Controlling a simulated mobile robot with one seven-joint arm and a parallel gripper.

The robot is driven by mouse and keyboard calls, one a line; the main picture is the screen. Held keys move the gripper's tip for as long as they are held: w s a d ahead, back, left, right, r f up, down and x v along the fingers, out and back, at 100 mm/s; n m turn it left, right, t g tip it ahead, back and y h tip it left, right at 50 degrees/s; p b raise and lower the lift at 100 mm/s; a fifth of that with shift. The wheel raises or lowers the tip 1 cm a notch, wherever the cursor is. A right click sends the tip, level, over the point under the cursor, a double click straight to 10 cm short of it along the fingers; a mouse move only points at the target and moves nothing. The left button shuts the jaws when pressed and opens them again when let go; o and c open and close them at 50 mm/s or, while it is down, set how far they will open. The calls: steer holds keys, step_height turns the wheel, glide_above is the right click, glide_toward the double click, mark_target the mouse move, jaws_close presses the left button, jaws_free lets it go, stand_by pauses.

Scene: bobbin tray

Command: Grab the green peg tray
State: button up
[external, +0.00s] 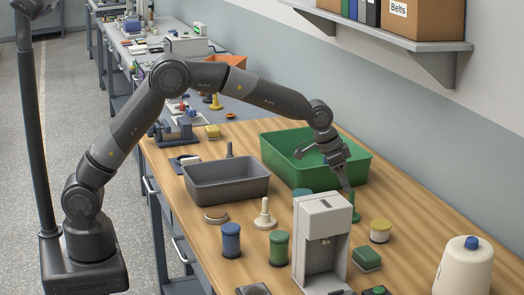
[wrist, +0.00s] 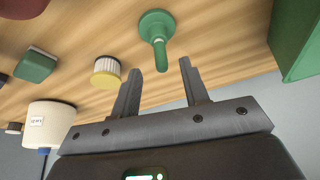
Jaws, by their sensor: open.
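A green peg with a round base and upright stem (wrist: 155,28) stands on the wooden table in the wrist view. In the external view a small part of it (external: 355,204) shows behind the white machine, below my gripper (external: 347,184). A large green tray (external: 358,170) sits behind it near the wall; its edge also shows at the right of the wrist view (wrist: 297,45). My gripper (wrist: 160,68) is open and empty, its two fingers apart, with the peg's stem just ahead of and between the fingertips. I cannot tell whether the stem lies within the fingers' reach.
A white machine (external: 322,215) stands close in front of my gripper. A yellow-and-white brush-like piece (external: 380,232) and a green block (external: 366,258) stand to the right. A grey bin (external: 225,190), a cream peg (external: 265,216), and blue (external: 231,242) and green (external: 279,250) bobbins stand to the left.

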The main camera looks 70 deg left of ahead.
mark_target(351, 196)
steer(key=shift+w+x, duration=0.15)
steer(key=shift+x, duration=1.4)
steer(key=shift+w+x, duration=0.15)
steer(key=shift+x, duration=1.45)
steer(key=shift+r, duration=0.15)
jaws_close()
